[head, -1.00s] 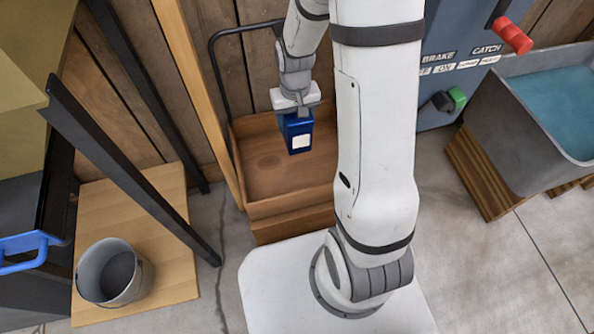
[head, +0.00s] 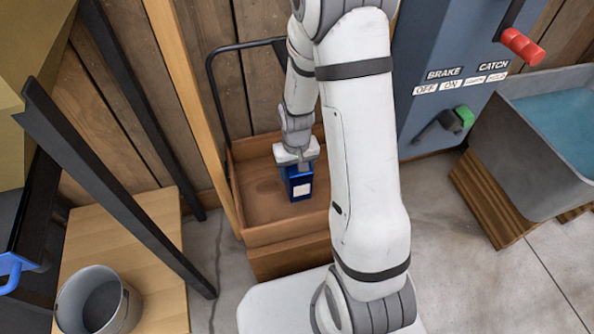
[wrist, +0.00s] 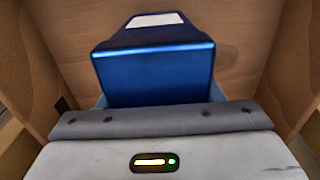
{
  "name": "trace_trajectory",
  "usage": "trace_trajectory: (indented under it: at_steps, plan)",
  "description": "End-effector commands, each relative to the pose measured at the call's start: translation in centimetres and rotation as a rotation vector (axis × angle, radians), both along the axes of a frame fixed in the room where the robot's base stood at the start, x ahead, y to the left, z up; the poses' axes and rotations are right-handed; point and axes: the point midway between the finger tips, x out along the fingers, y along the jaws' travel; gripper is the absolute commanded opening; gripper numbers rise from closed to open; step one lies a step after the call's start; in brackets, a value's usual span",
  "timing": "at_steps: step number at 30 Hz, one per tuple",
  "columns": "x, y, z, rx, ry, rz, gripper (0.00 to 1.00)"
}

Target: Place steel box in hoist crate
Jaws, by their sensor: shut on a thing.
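The steel box (head: 301,188) is a blue metallic box with a white label. My gripper (head: 297,160) is shut on its upper part and holds it inside the hoist crate (head: 285,234), an open brown wooden crate by the plank wall. In the wrist view the box (wrist: 155,75) fills the middle in front of the gripper, with the crate's wooden walls (wrist: 300,60) around it. I cannot tell whether the box's bottom touches the crate floor. The crate's right part is hidden behind my arm.
A blue-grey panel (head: 440,110) with a red-handled lever and a green-ended one stands right of my arm. A grey tank (head: 530,150) of blue water sits on wooden blocks at right. A grey bucket (head: 100,305) and dark slanted posts (head: 120,190) are at left.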

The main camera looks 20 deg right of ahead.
Motion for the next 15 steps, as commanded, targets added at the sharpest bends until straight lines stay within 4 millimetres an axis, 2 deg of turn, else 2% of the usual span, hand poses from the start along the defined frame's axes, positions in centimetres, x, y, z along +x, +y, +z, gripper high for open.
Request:
trace_trajectory:
  at_steps: [10,11,15]
  plan:
    - [0.06,-0.03,-0.33,0.000,-0.002,-0.001,0.18]
    - [0.03,-0.04,-0.24,0.000,-0.001,-0.001,0.61]
    - [0.02,-0.05,-0.22,0.000,0.000,-0.001,0.73]
